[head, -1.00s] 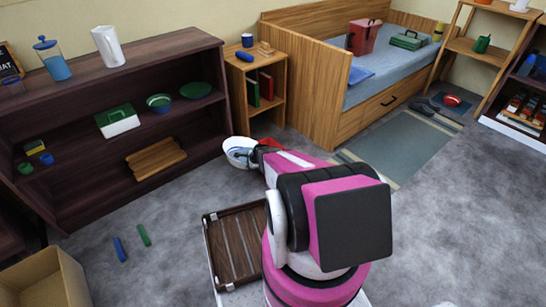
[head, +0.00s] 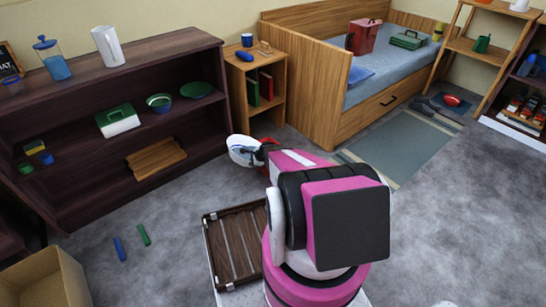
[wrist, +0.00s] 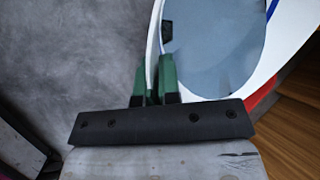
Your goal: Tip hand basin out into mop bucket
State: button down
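The hand basin (head: 240,143) is white with a blue line near its rim. In the head view it is held out beyond my arm, in front of the shelf's right end, and looks tilted. In the wrist view the basin (wrist: 283,74) fills the upper right, with grey-blue water or a grey-blue inside. My gripper (wrist: 155,82) has its green fingers shut on the basin's rim. A red thing (wrist: 262,102) shows below the basin's edge, and red also shows beside it in the head view; it may be the mop bucket, mostly hidden by basin and arm.
A dark shelf unit (head: 130,85) stands at left and a wooden nightstand (head: 258,85) behind the basin. A slatted dark crate (head: 235,245) lies beside my base. Blue and green sticks lie on the floor near a cardboard box (head: 45,280). Grey floor is clear at right.

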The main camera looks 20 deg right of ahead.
jog(key=shift+d+r+y, duration=0.25)
jog(key=shift+d+y, duration=0.05)
jog(key=shift+d, duration=0.1)
jog(key=shift+w+d+r+y, duration=0.1)
jog(key=shift+d+r+y, duration=0.2)
jog(key=shift+d+r, duration=0.2)
jog(key=shift+d+r+m+y+p, duration=0.3)
jog(key=shift+d+r, duration=0.05)
jog(key=shift+d, duration=0.25)
jog(key=shift+w+d+r+m+y+p, duration=0.1)
jog(key=shift+d+m+y+p, duration=0.2)
jog(key=shift+d+y, duration=0.5)
jog(key=shift+w+d+r+m+y+p, duration=0.1)
jog(key=shift+d+y+p, duration=0.25)
jog(key=shift+d+y, duration=0.4)
dwell(1.2)
